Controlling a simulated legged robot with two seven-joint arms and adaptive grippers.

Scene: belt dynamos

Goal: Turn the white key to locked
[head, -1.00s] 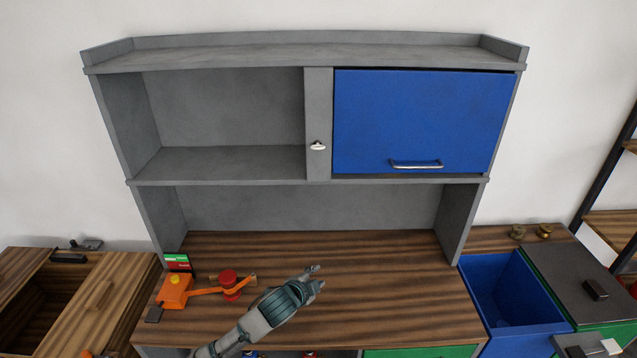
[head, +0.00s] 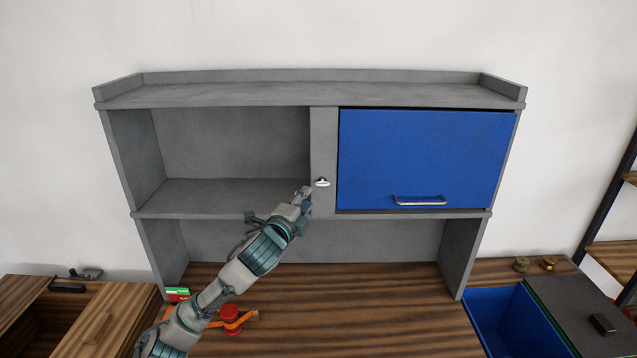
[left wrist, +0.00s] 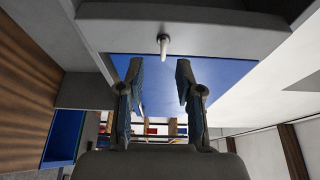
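The white key (head: 322,182) sits on the grey upright panel between the open shelf and the blue door. It also shows in the left wrist view (left wrist: 163,45), sticking out from the grey panel ahead of the fingers. My left gripper (head: 306,196) is just left of and slightly below the key in the head view. In the left wrist view my left gripper (left wrist: 157,72) has its two fingers spread, with nothing between them. The key lies just beyond the fingertips and appears apart from them. My right gripper is not in view.
The blue door (head: 425,155) with its metal handle is closed right of the key. The open grey shelf (head: 225,190) is empty. An orange lever device with a red knob (head: 231,318) stands on the wooden worktop (head: 350,300), partly behind my left arm.

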